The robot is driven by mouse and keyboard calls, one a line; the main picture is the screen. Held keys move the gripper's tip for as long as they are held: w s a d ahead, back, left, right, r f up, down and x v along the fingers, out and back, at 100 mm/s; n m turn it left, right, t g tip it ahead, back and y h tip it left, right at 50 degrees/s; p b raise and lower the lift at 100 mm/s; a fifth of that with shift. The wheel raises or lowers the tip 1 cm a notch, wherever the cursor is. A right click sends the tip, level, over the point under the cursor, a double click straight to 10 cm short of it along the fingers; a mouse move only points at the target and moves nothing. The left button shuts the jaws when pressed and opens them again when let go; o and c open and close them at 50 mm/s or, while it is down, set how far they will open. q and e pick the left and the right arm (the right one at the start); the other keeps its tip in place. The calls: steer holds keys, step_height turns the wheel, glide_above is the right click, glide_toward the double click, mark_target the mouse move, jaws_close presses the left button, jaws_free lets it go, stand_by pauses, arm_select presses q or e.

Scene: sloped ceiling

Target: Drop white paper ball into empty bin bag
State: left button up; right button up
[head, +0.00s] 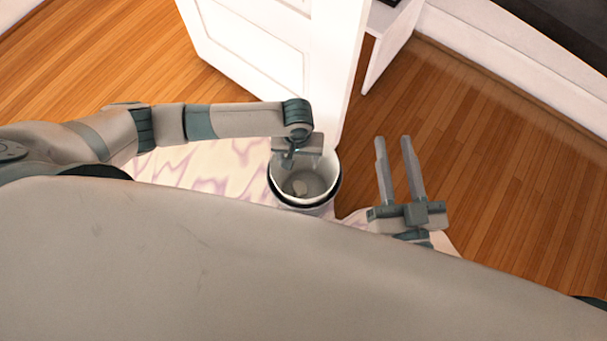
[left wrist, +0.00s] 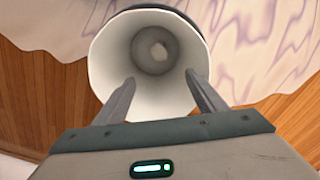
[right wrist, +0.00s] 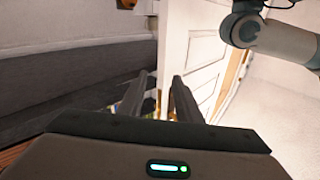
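The round bin (head: 275,186), lined with a white bag, stands below my left gripper in the head view. Its white lining (left wrist: 108,68) fills the upper middle of the left wrist view. My right gripper (head: 394,138) is open and empty, to the right of the bin.
A pale, purple-veined surface (head: 205,166) lies beside the bin. A white panelled door (head: 265,50) stands just behind it. Wooden floor (head: 490,140) is clear on the right, up to a white skirting (head: 500,70).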

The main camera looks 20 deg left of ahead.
arm_select(q)
steer(key=shift+r, duration=0.1)
step_height(320, 180, up, 17)
steer(key=p, duration=0.5)
arm_select(e)
steer(key=s+d+f+g+h, duration=0.1)
steer(key=s+d+f+g, duration=0.1)
steer(key=f+g, duration=0.3)
steer(key=s+d+f+g+h, duration=0.2)
steer(key=s+d+f+g, duration=0.1)
steer(key=f, duration=0.6)
steer(key=shift+s+d+m+g, duration=0.3)
steer(key=shift+s+g, duration=0.3)
steer(key=shift+g, duration=0.5)
arm_select(q)
steer(key=shift+r, duration=0.1)
